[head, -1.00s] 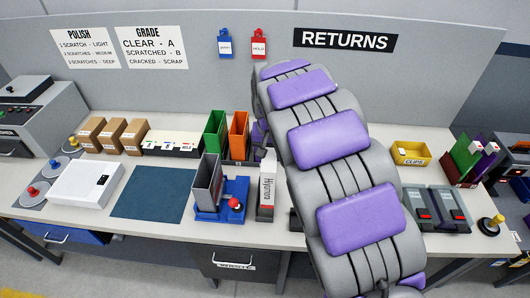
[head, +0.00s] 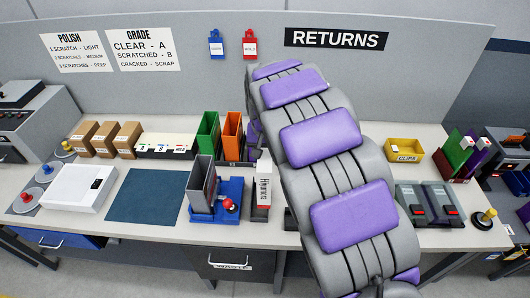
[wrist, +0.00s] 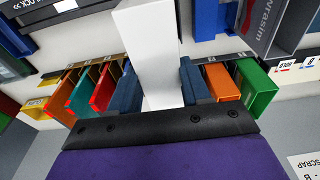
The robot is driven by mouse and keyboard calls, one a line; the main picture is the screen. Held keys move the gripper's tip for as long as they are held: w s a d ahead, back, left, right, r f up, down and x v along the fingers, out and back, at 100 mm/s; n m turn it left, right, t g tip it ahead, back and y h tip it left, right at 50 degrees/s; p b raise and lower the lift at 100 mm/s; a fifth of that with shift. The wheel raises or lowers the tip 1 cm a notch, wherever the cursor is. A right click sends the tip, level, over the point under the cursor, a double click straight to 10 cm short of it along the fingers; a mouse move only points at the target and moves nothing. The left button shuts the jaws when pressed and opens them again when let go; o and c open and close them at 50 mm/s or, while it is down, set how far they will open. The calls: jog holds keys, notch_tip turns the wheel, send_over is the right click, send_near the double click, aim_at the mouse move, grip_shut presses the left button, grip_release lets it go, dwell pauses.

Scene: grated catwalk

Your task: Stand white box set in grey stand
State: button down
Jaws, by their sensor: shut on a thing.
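In the wrist view my gripper (wrist: 161,82) has its two dark blue fingers closed on the sides of a white box (wrist: 148,45).
A grey case (head: 201,183) stands in a blue cradle (head: 215,210) with a red knob, left of the white box. A dark blue mat (head: 145,195) lies clear. A yellow bin (head: 404,150) and grey devices (head: 428,205) are right of my arm. The panel (head: 200,85) stands behind.

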jog(key=shift+a, duration=0.1)
jog(key=shift+a+f, duration=0.5)
jog(key=shift+a, duration=0.05)
jog(key=shift+d+f, duration=0.3)
jog(key=shift+f, duration=0.1)
jog(key=c, duration=0.5)
grip_release()
jog(key=shift+d, duration=0.15)
jog(key=shift+o, duration=0.3)
jog(key=shift+o, duration=0.4)
jog(key=o, duration=0.3)
jog(key=shift+a, duration=0.2)
jog(key=shift+r, duration=0.1)
